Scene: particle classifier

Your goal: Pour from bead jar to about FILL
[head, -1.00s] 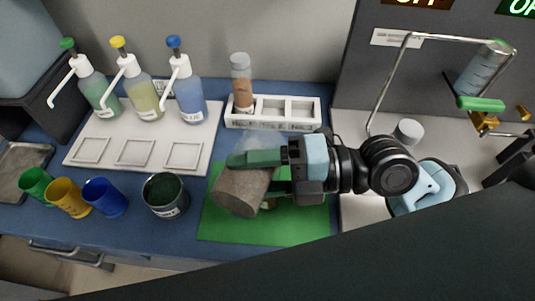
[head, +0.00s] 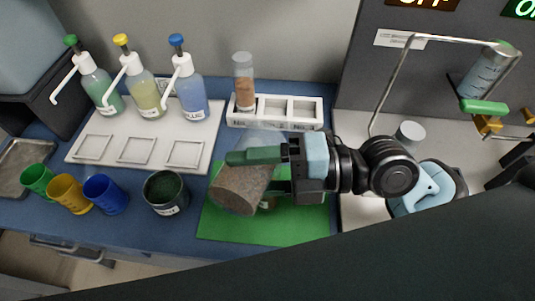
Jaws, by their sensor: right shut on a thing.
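My right gripper (head: 258,172) comes in from the right and is shut on a brown, speckled jar (head: 238,189), which I take to be the bead jar. The jar is tilted over the green mat (head: 222,229), with its wide end toward the lower left. I cannot see beads falling. A clear, see-through vessel (head: 262,141) shows partly behind the gripper; its lower part is hidden. I cannot read a FILL mark. My left gripper is not in view.
A dark labelled pot (head: 166,207) stands left of the mat, beside blue (head: 104,196), yellow (head: 68,194) and green (head: 37,179) cups. Pump bottles (head: 146,97) stand on a white tray (head: 81,161). A white rack (head: 275,124) holds a brown-filled tube (head: 244,91).

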